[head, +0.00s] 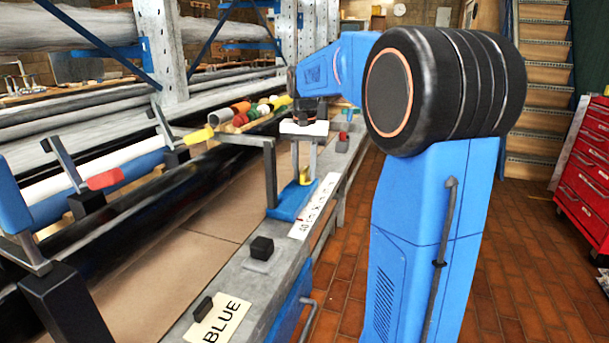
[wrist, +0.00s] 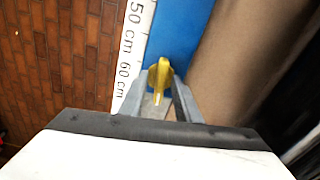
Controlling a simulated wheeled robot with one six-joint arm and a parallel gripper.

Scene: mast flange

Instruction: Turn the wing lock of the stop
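The stop is a blue block (head: 288,203) on the grey bench rail; it also shows as a blue surface in the wrist view (wrist: 182,28). Its yellow wing lock (head: 306,174) sits on the block, partly hidden by a finger in the head view. In the wrist view the wing lock (wrist: 160,72) lies between my two fingertips, its long axis nearly up and down the picture. My gripper (head: 303,168) points down over it. The grey fingers (wrist: 161,84) stand apart, one on each side, with small gaps visible beside the wing. Contact at the tips is unclear.
A white length scale (head: 313,212) runs along the rail beside the stop. A grey bar (head: 246,139) rises from the stop and reaches left. Black blocks (head: 262,248) and a BLUE label (head: 218,318) lie nearer. Racks of tubes (head: 70,115) fill the left.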

